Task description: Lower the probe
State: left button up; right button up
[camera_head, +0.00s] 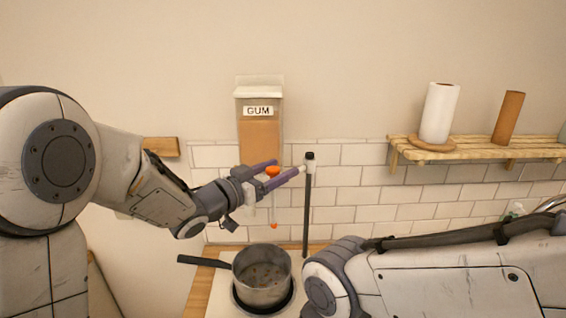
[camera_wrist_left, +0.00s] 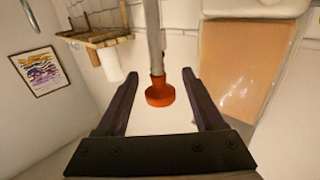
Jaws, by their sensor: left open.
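The probe is a thin pale rod with an orange knob (camera_head: 272,171) at its top and a small orange tip (camera_head: 273,226) at its lower end. It hangs upright above the pot (camera_head: 262,288), its tip clear of the rim. My left gripper (camera_head: 288,167) is open, one finger on each side of the knob. In the left wrist view the knob (camera_wrist_left: 160,93) sits between the two open fingers (camera_wrist_left: 160,73), with a gap on both sides. My right gripper does not show.
The pot has a black handle pointing left and stands on a pale hob on a wooden counter. A GUM dispenser (camera_head: 260,132) is on the wall behind. A wooden shelf (camera_head: 470,148) at right holds a paper roll (camera_head: 439,113) and a brown tube (camera_head: 508,117).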

pick_arm(q)
jog(key=shift+x, duration=0.85)
grip_shut()
dwell(0.8)
